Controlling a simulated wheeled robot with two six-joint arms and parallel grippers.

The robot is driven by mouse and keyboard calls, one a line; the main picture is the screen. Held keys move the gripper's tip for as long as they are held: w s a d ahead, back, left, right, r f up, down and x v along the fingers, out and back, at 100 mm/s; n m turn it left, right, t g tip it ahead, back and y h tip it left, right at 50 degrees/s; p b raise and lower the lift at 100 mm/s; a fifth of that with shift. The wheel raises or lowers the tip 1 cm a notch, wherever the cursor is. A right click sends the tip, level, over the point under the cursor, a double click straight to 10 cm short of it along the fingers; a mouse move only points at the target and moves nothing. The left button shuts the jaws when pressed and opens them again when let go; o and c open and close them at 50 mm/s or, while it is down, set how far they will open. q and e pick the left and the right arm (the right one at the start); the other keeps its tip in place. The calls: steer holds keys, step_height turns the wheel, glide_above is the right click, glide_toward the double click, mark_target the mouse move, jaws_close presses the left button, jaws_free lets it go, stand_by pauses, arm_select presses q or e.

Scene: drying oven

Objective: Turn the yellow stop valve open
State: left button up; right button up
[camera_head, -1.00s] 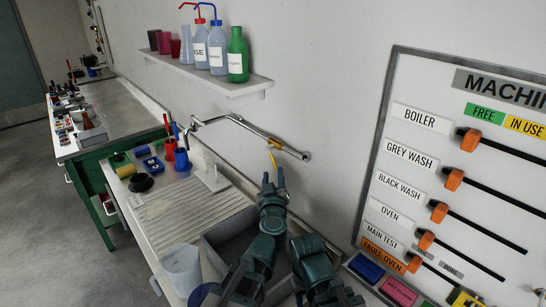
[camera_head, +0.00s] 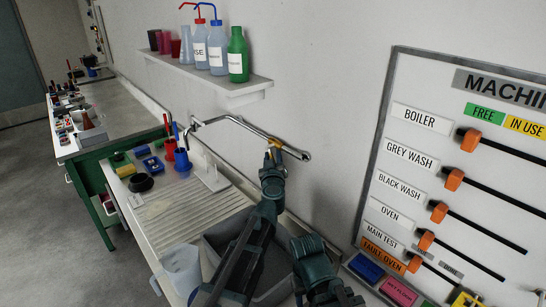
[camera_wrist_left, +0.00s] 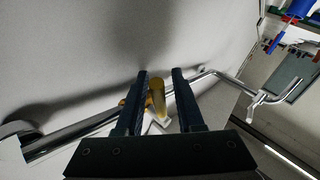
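The yellow stop valve (camera_head: 268,154) is on the chrome wall pipe, near its right end. In the left wrist view its yellow handle (camera_wrist_left: 157,97) stands between the two dark fingers of my left gripper (camera_wrist_left: 164,98). The fingers are apart, one on each side of the handle, with a visible gap on the right side. In the head view my left gripper (camera_head: 273,162) is up at the pipe and hides part of the valve. My right arm shows at the bottom, but its gripper is not visible.
The chrome pipe (camera_head: 232,119) runs along the wall above the sink (camera_head: 228,233). A shelf (camera_head: 240,88) with bottles is above it. A machine board (camera_head: 378,130) with orange sliders is at right. A clear beaker (camera_head: 182,268) stands at the counter's front.

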arm_select(q)
jaws_close()
stand_by(1.2)
